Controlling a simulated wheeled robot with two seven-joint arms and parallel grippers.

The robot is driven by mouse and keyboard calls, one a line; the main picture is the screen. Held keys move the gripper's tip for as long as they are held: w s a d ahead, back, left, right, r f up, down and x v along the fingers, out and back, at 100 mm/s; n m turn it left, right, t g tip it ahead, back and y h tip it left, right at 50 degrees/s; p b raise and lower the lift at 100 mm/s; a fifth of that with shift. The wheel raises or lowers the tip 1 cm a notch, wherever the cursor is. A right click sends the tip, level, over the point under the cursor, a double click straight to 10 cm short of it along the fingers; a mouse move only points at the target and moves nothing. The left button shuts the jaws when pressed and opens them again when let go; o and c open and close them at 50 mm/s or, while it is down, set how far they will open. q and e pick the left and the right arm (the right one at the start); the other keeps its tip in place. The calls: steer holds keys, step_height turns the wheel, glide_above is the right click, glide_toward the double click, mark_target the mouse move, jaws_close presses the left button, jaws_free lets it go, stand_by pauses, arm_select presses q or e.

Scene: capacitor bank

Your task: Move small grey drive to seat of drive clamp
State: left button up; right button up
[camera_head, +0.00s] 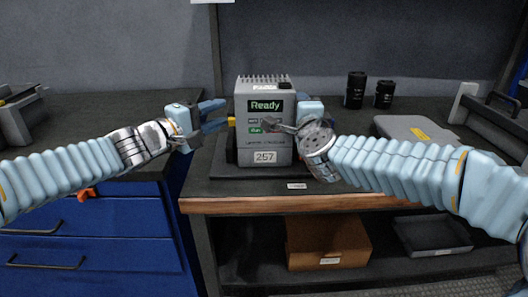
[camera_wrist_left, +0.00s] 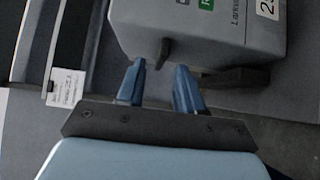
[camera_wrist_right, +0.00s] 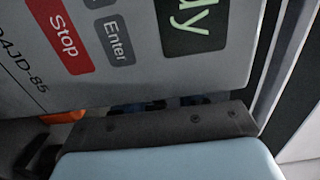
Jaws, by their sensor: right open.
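The small grey drive (camera_head: 264,150) stands upright on the right bench, with a lit "Ready" display and a 257 label. It also shows in the left wrist view (camera_wrist_left: 195,28), and its front with Stop and Enter buttons fills the right wrist view (camera_wrist_right: 100,75). A dark base plate (camera_head: 206,181) lies under it; I cannot tell whether this is the drive clamp's seat. My left gripper (camera_head: 223,113) is open beside the drive's left side, near a dark lever (camera_wrist_left: 165,52). My right gripper (camera_head: 284,126) is open at the drive's front right; its fingertips are mostly hidden.
A flat grey case (camera_head: 402,128) and two black cylinders (camera_head: 356,90) (camera_head: 384,94) are on the bench to the right. A cardboard box (camera_head: 328,243) and a dark tray (camera_head: 432,235) sit on the shelf below. Blue drawers (camera_head: 90,235) stand at left.

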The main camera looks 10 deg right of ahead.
steer(key=shift+s, duration=0.25)
arm_select(q)
steer(key=v, duration=1)
arm_select(e)
steer(key=s, duration=1.1)
steer(key=shift+s+a, duration=0.25)
steer(key=shift+s, duration=0.05)
arm_select(q)
steer(key=shift+s, duration=0.1)
